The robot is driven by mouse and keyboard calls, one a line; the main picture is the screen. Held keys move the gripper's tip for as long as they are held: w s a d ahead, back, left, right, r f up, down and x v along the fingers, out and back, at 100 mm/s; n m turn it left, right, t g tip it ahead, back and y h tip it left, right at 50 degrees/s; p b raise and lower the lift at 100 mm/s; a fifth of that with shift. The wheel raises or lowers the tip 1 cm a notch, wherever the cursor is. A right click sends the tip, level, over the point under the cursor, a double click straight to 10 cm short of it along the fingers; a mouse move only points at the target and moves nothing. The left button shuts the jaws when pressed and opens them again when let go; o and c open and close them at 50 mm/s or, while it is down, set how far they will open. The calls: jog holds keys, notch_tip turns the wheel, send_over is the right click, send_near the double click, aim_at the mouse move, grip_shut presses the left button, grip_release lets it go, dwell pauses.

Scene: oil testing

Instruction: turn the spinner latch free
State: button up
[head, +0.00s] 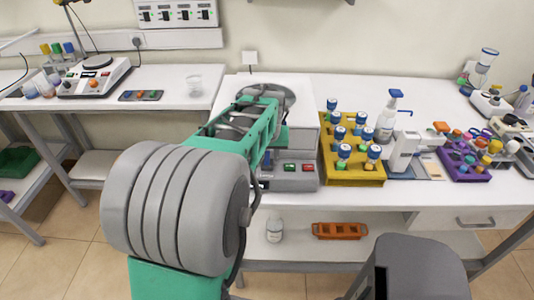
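The spinner (305,125) is a white box on the bench, with a round grey lid (288,94) on top and a grey front panel (297,183) with a green and a red button. My arm reaches across its left side and hides much of the lid and front. I cannot make out the latch. The end of my arm, with my gripper (268,160), is by the spinner's front, largely behind my own arm links. Its fingers are too hidden and small to tell whether they are open or shut, or whether they touch anything.
A yellow rack (352,176) with several blue-capped vials stands close to the spinner's right. Further right are a white dispenser bottle (387,120) and a purple rack (464,172). A bottle (274,230) and an orange rack (340,231) sit below.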

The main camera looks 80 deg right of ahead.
jog(key=v, duration=0.7)
jog(key=shift+r+b, duration=0.35)
jog(key=shift+r, duration=0.05)
jog(key=shift+a, duration=0.15)
